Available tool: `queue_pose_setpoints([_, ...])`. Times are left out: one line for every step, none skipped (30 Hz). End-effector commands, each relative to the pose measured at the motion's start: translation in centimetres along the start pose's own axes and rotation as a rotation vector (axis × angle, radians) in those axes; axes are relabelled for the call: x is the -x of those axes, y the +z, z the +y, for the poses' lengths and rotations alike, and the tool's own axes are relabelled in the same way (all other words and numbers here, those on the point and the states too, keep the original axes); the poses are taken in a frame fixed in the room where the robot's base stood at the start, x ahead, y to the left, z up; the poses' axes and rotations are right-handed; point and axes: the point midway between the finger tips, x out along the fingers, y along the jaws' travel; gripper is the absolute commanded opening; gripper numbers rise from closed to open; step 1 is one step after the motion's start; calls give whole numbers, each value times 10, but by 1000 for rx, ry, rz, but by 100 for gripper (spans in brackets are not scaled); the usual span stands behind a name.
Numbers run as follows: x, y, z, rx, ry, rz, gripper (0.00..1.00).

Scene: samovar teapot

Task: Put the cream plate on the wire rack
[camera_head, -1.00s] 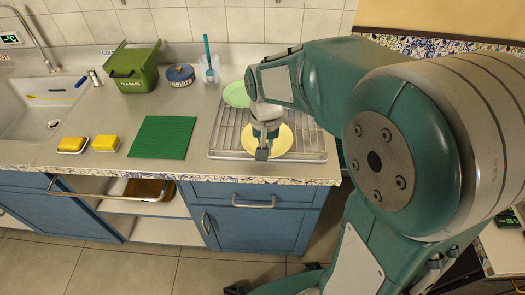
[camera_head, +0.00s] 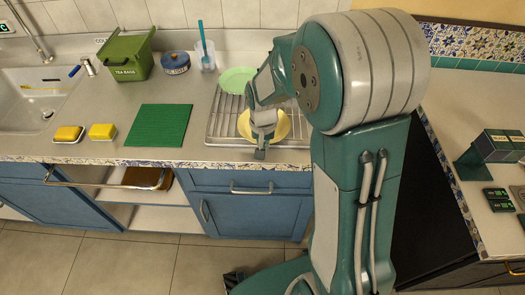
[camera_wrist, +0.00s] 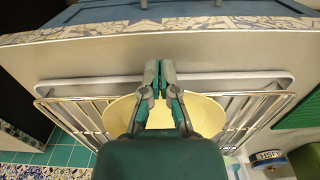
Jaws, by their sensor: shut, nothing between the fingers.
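The cream plate (camera_head: 275,122) lies on the wire rack (camera_head: 228,122), towards its front edge. In the wrist view the plate (camera_wrist: 203,115) lies on the rack (camera_wrist: 240,112), partly hidden behind my gripper. My gripper (camera_head: 260,154) is at the rack's front edge, in front of the plate and apart from it as far as I can see. In the wrist view my gripper (camera_wrist: 157,65) has its fingertips together and holds nothing.
A dark gap separates the right counter (camera_head: 470,110).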

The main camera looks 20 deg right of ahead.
Motion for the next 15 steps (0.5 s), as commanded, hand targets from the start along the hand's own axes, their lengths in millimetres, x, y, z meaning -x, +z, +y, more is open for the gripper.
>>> queue_pose_setpoints([0,0,0,0,0,0,0])
queue_pose_setpoints([0,0,0,0,0,0,0])
queue_pose_setpoints([0,0,0,0,0,0,0])
queue_pose_setpoints([0,0,0,0,0,0,0])
queue_pose_setpoints([0,0,0,0,0,-1,0])
queue_pose_setpoints([0,0,0,0,0,-1,0])
queue_pose_setpoints([0,0,0,0,0,-1,0])
queue_pose_setpoints([0,0,0,0,0,-1,0])
queue_pose_setpoints([0,-1,0,0,0,-1,0])
queue_pose_setpoints([0,-3,0,0,0,-1,0])
queue_pose_setpoints([0,-5,0,-1,0,-1,0])
queue_pose_setpoints([0,-9,0,-1,0,0,0])
queue_pose_setpoints([0,-12,0,-1,0,-1,0])
queue_pose_setpoints([0,-15,0,-2,1,-2,0])
queue_pose_setpoints([0,-19,0,-2,0,-1,0])
